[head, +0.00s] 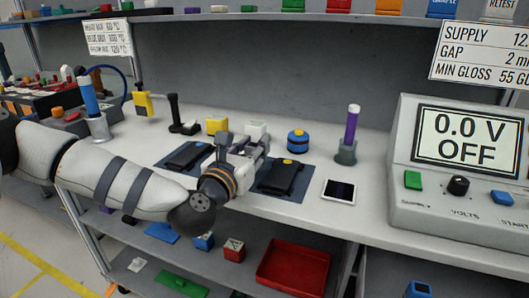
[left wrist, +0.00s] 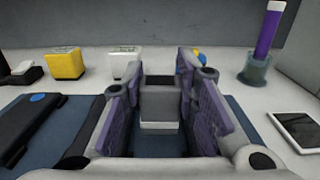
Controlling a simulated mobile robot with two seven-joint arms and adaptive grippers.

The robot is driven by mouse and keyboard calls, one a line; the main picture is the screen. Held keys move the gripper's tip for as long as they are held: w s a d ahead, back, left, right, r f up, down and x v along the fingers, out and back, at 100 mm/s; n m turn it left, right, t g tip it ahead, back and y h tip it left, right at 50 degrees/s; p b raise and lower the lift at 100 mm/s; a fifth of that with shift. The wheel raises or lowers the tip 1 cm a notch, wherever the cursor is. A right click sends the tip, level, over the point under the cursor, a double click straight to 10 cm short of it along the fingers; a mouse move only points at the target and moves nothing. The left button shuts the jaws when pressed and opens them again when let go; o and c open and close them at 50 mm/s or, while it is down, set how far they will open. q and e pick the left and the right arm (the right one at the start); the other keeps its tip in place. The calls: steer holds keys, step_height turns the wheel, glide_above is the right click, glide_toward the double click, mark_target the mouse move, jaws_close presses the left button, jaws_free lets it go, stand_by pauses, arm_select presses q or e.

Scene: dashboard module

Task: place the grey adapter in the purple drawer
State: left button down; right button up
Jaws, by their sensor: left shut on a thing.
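My left gripper (head: 245,150) is over the middle of the bench, between two dark devices on blue mats. In the left wrist view, its purple-padded fingers (left wrist: 160,105) are shut on a grey block with a dark top (left wrist: 160,112), which looks like the grey adapter. The gripper mostly hides this block in the head view. I cannot make out a purple drawer in either view. My right gripper is not in view.
A black device (head: 282,177) lies right of the gripper and another (head: 187,156) left. A purple cylinder (head: 352,125) stands in a grey holder, with a tablet (head: 339,191) in front. A power supply (head: 458,170) fills the right. A red tray (head: 293,268) sits below.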

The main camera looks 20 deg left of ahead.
arm_select(q)
steer(key=f, duration=0.3)
steer(key=shift+w+d+f, duration=0.1)
steer(key=shift+w+f, duration=0.15)
steer(key=shift+s+r, duration=0.1)
steer(key=shift+r, duration=0.15)
steer(key=shift+s+r, duration=0.2)
steer(key=shift+s, duration=0.05)
steer(key=shift+w+f, duration=0.1)
steer(key=shift+f, duration=0.1)
steer(key=c, duration=1.4)
jaws_free()
steer(key=shift+o, duration=0.8)
steer(key=shift+r, duration=0.1)
steer(key=shift+r, duration=0.1)
